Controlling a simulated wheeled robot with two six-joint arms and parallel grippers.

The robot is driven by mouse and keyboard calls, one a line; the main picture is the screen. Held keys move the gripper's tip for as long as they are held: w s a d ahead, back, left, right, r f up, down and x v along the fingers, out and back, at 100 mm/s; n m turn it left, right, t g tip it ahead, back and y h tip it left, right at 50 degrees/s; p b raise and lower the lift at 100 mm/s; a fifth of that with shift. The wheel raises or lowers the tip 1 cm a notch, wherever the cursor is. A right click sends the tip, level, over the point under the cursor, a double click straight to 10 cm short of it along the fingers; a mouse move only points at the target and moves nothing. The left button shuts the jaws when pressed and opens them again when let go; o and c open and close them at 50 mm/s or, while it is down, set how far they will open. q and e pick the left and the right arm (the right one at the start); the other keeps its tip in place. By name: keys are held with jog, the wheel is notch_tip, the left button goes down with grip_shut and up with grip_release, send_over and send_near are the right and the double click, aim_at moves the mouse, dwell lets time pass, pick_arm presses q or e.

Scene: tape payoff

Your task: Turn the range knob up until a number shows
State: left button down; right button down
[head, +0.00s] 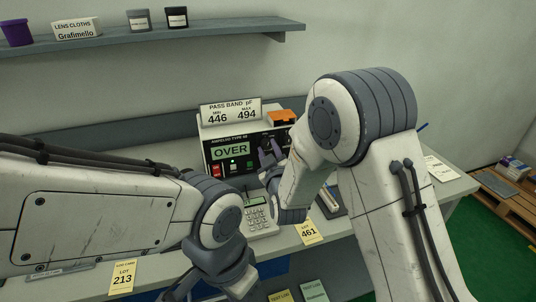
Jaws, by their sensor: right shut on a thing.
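The meter (217,147) stands on the bench with its front facing me. Its green display (230,151) reads OVER. My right gripper (267,160) is at the right part of the meter's front panel, shut on what I take to be the range knob. The knob itself is hidden behind the fingers and wrist. My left gripper (210,291) hangs low at the bottom edge, in front of the bench, away from the meter. Its fingers look spread and hold nothing that I can see.
A sign (231,112) on the meter reads PASS BAND pF, min 446, max 494. An orange item (282,117) sits on top. A keypad device (258,217) and a yellow 461 tag (309,232) lie in front. A shelf (230,34) runs above.

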jog(key=m+b, duration=0.5)
jog(key=shift+f+m+g, duration=0.1)
jog(key=shift+m+g, duration=0.2)
jog(key=shift+m, duration=0.1)
jog(key=shift+m+y+b, duration=0.3)
jog(key=shift+m+b, duration=0.7)
jog(key=shift+m, duration=0.3)
jog(key=shift+r, duration=0.2)
jog(key=c, duration=0.5)
grip_release()
jog(key=b+v, duration=0.1)
jog(key=v, duration=0.9)
jog(key=shift+s+d+r, duration=0.2)
